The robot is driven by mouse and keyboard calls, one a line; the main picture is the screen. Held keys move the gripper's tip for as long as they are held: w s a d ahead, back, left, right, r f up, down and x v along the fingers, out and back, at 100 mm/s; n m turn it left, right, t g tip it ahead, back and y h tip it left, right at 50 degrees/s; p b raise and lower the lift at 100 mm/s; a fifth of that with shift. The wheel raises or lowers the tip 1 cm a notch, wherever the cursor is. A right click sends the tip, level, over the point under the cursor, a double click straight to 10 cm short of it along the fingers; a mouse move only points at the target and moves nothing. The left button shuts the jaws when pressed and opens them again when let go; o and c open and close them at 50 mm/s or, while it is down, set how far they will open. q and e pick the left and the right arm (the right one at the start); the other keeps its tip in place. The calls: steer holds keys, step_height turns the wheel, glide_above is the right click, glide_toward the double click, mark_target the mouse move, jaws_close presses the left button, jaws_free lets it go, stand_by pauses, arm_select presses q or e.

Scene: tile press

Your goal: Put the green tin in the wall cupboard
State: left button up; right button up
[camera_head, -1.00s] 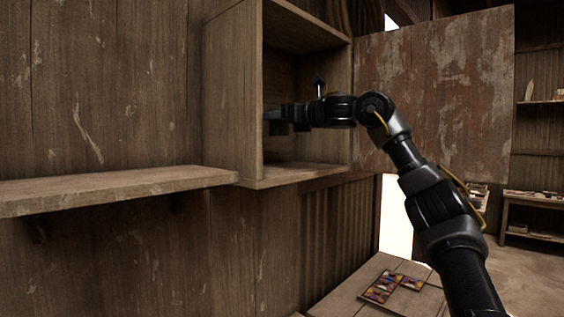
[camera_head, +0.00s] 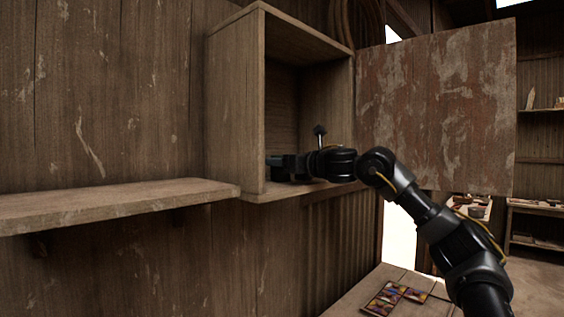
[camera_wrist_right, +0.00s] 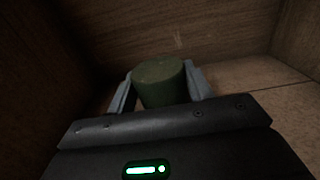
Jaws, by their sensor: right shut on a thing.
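The wall cupboard (camera_head: 236,100) is an open wooden box on the plank wall, with its door (camera_head: 436,105) swung wide to the right. My right gripper (camera_head: 272,168) reaches into the cupboard low, near its floor, and its tips are partly hidden by the cupboard's left side wall. In the right wrist view the green tin (camera_wrist_right: 160,84) stands between the two grey fingers of my right gripper (camera_wrist_right: 160,88), which are shut on it. Whether the tin touches the cupboard floor I cannot tell. The tin is hidden in the head view. My left gripper is not in view.
A wooden shelf (camera_head: 115,201) runs along the wall left of the cupboard. Below right, a table (camera_head: 350,299) carries colourful tiles (camera_head: 384,298). More shelves with small items stand at the far right. The cupboard's right part looks clear.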

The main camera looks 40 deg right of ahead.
steer(key=shift+a, duration=0.15)
steer(key=shift+s+f, duration=0.1)
steer(key=o, duration=1.1)
steer(key=shift+o, duration=0.2)
steer(key=shift+r, duration=0.2)
steer(key=shift+s+f, duration=0.1)
steer(key=shift+s, duration=0.15)
steer(key=s+d+b, duration=0.1)
steer(key=s+b, duration=0.3)
steer(key=s, duration=0.7)
steer(key=shift+s, duration=0.2)
